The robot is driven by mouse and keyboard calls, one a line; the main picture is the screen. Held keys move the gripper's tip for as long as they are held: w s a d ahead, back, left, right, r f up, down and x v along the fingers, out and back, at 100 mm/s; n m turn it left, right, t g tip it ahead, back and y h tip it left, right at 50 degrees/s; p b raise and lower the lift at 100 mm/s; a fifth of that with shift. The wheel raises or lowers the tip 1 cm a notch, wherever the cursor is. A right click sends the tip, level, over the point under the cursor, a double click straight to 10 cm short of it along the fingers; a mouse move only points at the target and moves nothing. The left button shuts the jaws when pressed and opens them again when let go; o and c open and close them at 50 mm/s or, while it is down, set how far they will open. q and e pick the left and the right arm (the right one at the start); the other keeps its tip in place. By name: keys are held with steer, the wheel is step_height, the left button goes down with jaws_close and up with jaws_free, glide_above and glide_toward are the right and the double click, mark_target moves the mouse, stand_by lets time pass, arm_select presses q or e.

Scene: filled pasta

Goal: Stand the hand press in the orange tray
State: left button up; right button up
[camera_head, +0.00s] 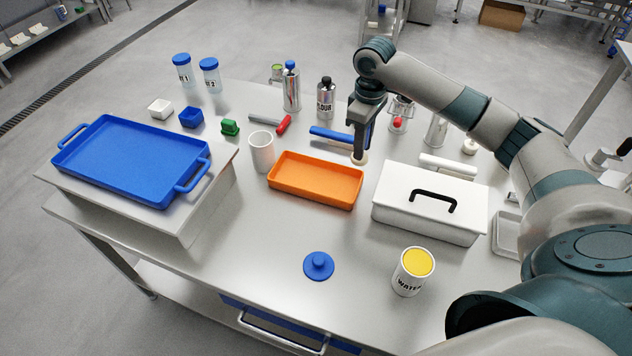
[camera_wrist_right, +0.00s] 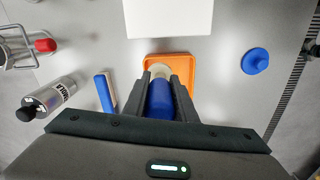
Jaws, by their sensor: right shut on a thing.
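The orange tray (camera_head: 316,180) lies empty in the middle of the table; part of it shows behind the fingers in the right wrist view (camera_wrist_right: 190,68). My right gripper (camera_head: 361,140) is shut on the hand press, which has a blue handle (camera_wrist_right: 161,98) and a round cream base (camera_head: 359,159). The press hangs upright with its base down, by the tray's back right corner in the head view. Its height above the table is hard to tell. The fingers hide part of the handle. My left gripper is not in view.
A white lidded box (camera_head: 430,202) stands right of the tray, and a white cup (camera_head: 261,151) left of it. A blue-handled tool (camera_head: 330,134) lies behind. A blue knobbed disc (camera_head: 319,265) and a yellow-topped can (camera_head: 412,271) stand in front. A blue tray (camera_head: 130,158) is at left.

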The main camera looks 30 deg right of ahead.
steer(key=shift+w+a, duration=0.1)
steer(key=shift+w+a+f, duration=0.15)
steer(key=shift+a, duration=0.1)
steer(key=w+a+f+p, duration=0.3)
steer(key=w+a+f, duration=0.3)
steer(key=a, duration=0.2)
steer(key=shift+w+a+f+p, duration=0.3)
steer(key=shift+w+f+p, duration=0.05)
steer(key=shift+f, duration=0.1)
step_height(320, 180, down, 3)
steer(key=shift+r+p, duration=0.2)
steer(key=shift+p, duration=0.55)
steer(key=shift+f, duration=0.6)
steer(key=shift+f, duration=0.1)
